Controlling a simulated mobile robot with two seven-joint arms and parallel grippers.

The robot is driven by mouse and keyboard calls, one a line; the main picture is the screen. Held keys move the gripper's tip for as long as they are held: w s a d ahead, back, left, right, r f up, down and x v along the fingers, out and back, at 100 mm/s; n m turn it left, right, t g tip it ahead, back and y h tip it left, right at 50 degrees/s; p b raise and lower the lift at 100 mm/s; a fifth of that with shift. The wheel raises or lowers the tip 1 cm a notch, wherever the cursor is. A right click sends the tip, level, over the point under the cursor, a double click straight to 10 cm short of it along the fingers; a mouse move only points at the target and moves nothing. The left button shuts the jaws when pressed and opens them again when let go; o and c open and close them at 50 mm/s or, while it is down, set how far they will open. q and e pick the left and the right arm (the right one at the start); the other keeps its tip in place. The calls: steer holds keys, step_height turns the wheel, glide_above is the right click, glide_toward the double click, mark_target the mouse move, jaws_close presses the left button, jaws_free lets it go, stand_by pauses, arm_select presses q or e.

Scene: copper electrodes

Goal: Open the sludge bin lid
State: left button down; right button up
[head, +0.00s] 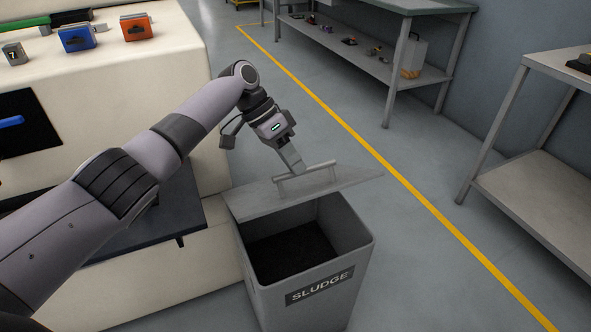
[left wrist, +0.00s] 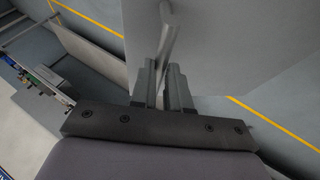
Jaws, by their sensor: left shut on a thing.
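The grey sludge bin (head: 345,290) stands on the floor beside the cream cabinet, with a "SLUDGE" label on its front. Its grey lid (head: 250,203) is raised off the front of the opening and tilted over the back part, so the dark inside shows. A bar handle (head: 306,180) stands on the lid. My left gripper (head: 296,169) is shut on this handle. In the left wrist view the handle (left wrist: 167,45) runs between the two fingers (left wrist: 166,78), with the lid (left wrist: 215,45) behind it. My right gripper is in neither view.
The cream cabinet (head: 190,280) is close on the bin's left. Blue (head: 77,38) and orange (head: 136,27) blocks sit on top of it. A yellow floor line (head: 400,175) passes right of the bin. Grey shelving (head: 540,200) stands farther right, with clear floor between.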

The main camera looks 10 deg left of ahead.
arm_select(q)
steer(key=shift+w+a+f, duration=0.1)
steer(key=shift+w+a, duration=0.3)
steer(key=shift+a, duration=0.15)
steer(key=c, duration=1.1)
jaws_free()
steer(key=shift+f, duration=0.2)
steer(key=shift+w, duration=0.2)
steer(key=shift+s+r, duration=0.1)
steer(key=shift+d, duration=0.1)
steer(key=shift+r, duration=0.35)
steer(key=v, duration=0.6)
steer(key=shift+a, duration=0.3)
